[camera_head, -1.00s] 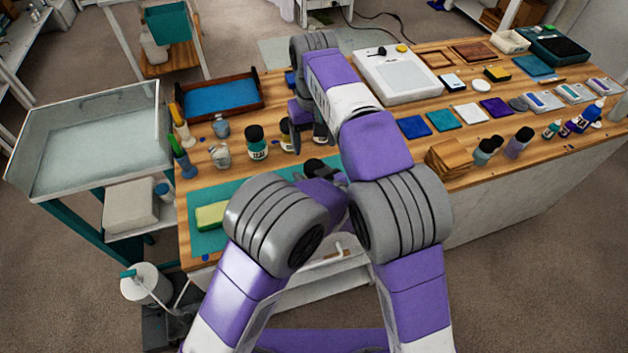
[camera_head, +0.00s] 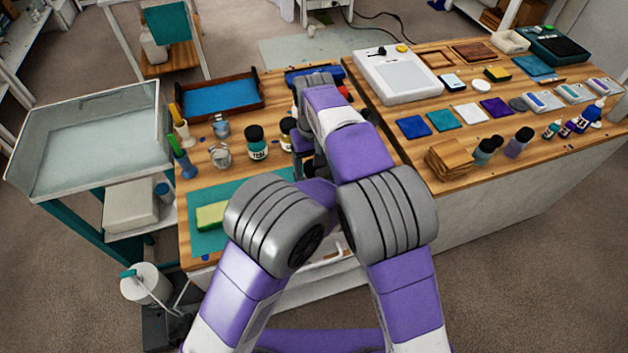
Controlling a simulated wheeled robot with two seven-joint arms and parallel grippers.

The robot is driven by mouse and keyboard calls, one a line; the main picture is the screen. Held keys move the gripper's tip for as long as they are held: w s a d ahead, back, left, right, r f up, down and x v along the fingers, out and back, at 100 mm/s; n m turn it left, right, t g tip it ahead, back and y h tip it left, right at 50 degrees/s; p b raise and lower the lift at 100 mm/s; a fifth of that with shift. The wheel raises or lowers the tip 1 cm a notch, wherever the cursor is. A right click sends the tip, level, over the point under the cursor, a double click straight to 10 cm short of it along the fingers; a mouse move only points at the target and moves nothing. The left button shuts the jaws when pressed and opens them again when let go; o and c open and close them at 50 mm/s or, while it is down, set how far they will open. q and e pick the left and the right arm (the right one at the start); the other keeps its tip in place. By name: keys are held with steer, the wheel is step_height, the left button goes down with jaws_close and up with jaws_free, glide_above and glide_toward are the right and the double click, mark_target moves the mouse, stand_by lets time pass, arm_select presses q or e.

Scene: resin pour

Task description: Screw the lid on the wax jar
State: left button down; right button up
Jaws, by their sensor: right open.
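A labelled jar with a dark lid (camera_head: 256,142) stands upright on the left part of the wooden bench. A similar dark-lidded jar (camera_head: 288,130) stands to its right, partly covered by my right gripper. I cannot tell which one is the wax jar, and I cannot make out a loose lid. My right gripper (camera_head: 301,146) is open and points down beside the second jar; its fingertips are small and partly hidden. My left arm reaches in low at the centre. Its gripper is mostly hidden behind the arm links, so its jaws and anything in them do not show.
A clear glass cup (camera_head: 220,156) and brushes in holders stand left of the jars. A green mat (camera_head: 205,240) with a yellow-green block (camera_head: 211,215) lies in front. A wooden tray with a blue inside (camera_head: 262,91) is behind. A wooden stack (camera_head: 450,158) stands right of my arms.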

steer(key=c, duration=1.1)
steer(key=o, duration=1.2)
steer(key=shift+r, duration=2.25)
steer(key=shift+c, duration=0.5)
step_height(320, 180, up, 4)
steer(key=shift+f, duration=0.2)
